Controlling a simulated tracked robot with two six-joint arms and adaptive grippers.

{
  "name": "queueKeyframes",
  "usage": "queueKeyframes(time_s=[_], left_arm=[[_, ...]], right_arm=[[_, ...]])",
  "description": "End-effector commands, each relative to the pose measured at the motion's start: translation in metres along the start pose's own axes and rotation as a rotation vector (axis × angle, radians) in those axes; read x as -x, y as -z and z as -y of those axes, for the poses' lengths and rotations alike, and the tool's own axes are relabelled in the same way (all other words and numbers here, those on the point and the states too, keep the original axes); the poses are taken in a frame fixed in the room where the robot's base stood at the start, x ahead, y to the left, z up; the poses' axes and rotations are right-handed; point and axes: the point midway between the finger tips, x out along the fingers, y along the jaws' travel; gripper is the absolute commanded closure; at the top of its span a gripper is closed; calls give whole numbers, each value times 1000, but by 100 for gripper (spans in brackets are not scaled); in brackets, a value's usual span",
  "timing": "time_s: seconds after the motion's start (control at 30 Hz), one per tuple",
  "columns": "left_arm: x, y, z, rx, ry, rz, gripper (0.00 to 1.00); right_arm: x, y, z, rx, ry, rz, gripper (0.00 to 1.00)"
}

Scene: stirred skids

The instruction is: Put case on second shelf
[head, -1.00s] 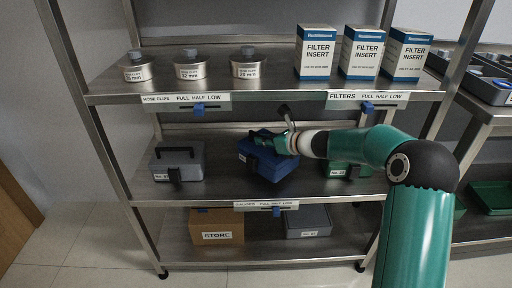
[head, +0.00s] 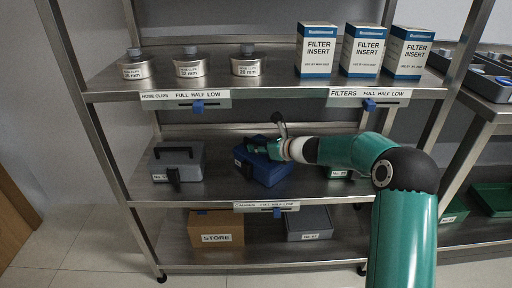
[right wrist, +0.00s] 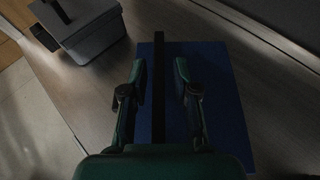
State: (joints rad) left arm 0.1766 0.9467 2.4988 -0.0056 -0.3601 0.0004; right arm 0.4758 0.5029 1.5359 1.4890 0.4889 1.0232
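The blue case (head: 268,172) rests on the middle shelf (head: 222,188), turned at an angle, between a grey case and a green case. My right gripper (head: 276,150) is at the top of the blue case. In the right wrist view the blue case (right wrist: 222,100) lies below my right gripper (right wrist: 158,75). Its two fingers are apart, one on each side of the dark handle bar (right wrist: 158,50), with gaps showing on both sides. My left gripper is not in view.
The grey case (head: 190,160) stands left of the blue case; the green case (head: 338,173) is partly hidden behind my arm. The top shelf holds tins (head: 190,68) and filter boxes (head: 317,52). Below are a STORE carton (head: 216,226) and another grey case (head: 310,222).

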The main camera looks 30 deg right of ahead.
Motion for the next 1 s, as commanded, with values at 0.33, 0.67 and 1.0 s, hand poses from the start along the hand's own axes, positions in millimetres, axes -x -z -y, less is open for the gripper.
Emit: queueKeyframes(time_s=[0.33,0.67,1.0], left_arm=[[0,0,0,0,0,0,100],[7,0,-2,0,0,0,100],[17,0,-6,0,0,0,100]], right_arm=[[2,-1,0,1,0,1,64],[46,-3,1,1,3,1,64],[107,-3,0,1,1,2,64]])
